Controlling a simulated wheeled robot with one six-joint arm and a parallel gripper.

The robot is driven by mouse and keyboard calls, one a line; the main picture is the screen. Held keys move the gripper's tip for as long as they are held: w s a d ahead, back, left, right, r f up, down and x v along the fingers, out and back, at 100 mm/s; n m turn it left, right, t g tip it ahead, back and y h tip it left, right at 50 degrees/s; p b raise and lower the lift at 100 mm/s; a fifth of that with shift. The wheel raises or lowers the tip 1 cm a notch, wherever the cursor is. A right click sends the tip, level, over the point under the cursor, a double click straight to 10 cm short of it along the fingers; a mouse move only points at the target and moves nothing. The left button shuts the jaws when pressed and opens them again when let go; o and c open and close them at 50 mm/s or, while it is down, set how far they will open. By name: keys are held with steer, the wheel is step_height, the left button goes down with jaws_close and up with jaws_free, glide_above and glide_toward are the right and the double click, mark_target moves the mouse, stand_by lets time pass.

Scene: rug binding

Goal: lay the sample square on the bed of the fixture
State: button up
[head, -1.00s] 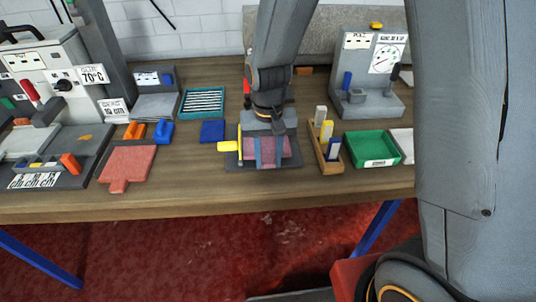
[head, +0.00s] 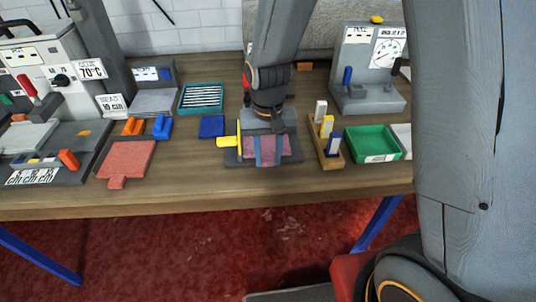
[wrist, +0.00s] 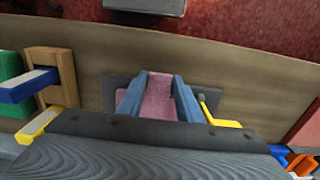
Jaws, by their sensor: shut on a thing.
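The sample square (head: 266,147) is a maroon-pink piece in the head view. It also shows between the two blue fingers in the wrist view (wrist: 159,97). My gripper (head: 267,155) is shut on it, with a blue finger on each side. The fixture (head: 293,157) is a dark grey plate with a yellow handle at its left in the head view. The sample square is over the fixture's bed, at or very near its surface; I cannot tell whether they touch. The bed under the square and fingers is hidden.
Right of the fixture stand a wooden holder (head: 333,163) with upright pieces and a green tray (head: 375,136). To the left lie a dark blue square (head: 212,127) and a pink-red tabbed piece (head: 127,158). Bare table (head: 205,180) runs along the front edge.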

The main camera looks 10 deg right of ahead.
steer(key=shift+f, duration=0.15)
steer(key=o, duration=1.1)
steer(key=shift+o, duration=0.2)
step_height(320, 180, up, 7)
steer(key=shift+r+b, duration=0.15)
steer(key=shift+b, duration=0.6)
steer(key=shift+d+r, duration=0.2)
steer(key=shift+d, duration=0.05)
steer(key=s+d+f+t, duration=0.1)
steer(key=s+d, duration=0.6)
steer(key=d, duration=0.5)
steer(key=shift+s+d, duration=0.15)
steer(key=shift+s, duration=0.15)
